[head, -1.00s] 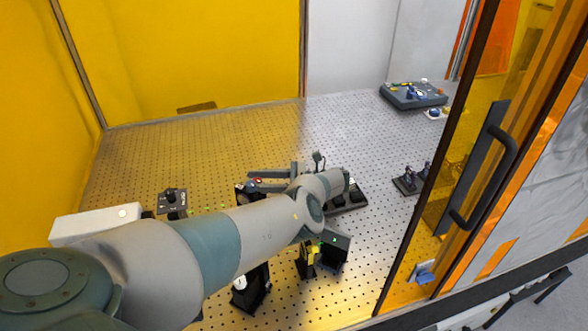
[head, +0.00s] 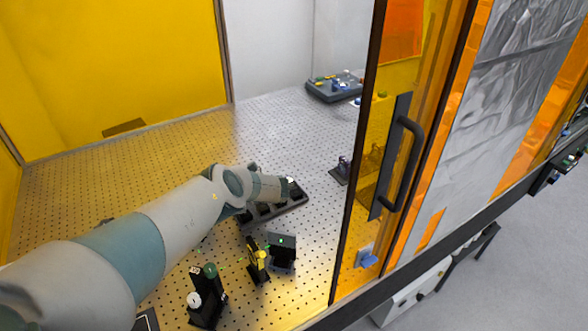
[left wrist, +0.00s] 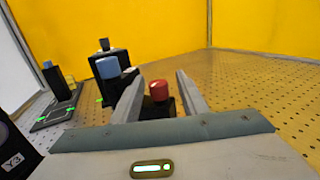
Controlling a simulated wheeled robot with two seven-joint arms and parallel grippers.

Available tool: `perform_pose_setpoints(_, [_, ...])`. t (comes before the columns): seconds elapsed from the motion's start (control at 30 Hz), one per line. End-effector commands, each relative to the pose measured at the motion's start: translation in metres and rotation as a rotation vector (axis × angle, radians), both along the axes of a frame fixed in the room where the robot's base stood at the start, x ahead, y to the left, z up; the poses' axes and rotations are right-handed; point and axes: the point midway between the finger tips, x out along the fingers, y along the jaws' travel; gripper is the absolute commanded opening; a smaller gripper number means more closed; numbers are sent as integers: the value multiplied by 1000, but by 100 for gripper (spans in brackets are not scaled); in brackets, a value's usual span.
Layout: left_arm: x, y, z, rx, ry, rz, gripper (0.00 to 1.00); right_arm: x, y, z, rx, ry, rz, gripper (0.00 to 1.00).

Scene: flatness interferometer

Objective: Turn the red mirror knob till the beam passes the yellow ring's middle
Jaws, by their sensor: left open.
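The red mirror knob (left wrist: 159,91) stands on a dark mount in the left wrist view. My left gripper (left wrist: 157,92) is open, with one finger on each side of the red knob; I cannot tell whether either touches it. In the head view my left arm hides the gripper and the red knob. The yellow ring (head: 258,259) stands on a black post in front of a dark box-like screen (head: 281,254). A small green spot shows on the screen. The beam's place relative to the ring's middle is too small to tell. My right gripper is not in view.
A black mount with green and white knobs (head: 208,295) stands left of the ring. A blue-knobbed mount (left wrist: 108,75) is left of the red knob. A dark tray (head: 286,210) lies beyond the wrist. The enclosure door with a black handle (head: 405,165) is at right.

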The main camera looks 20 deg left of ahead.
Motion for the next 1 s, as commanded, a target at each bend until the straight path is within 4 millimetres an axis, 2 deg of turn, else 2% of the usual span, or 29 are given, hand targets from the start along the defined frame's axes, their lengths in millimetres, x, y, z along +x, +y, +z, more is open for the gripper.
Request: perform_pose_setpoints(1.0, [-2, -3, 0, -6, 1, -376, 40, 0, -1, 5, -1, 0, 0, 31])
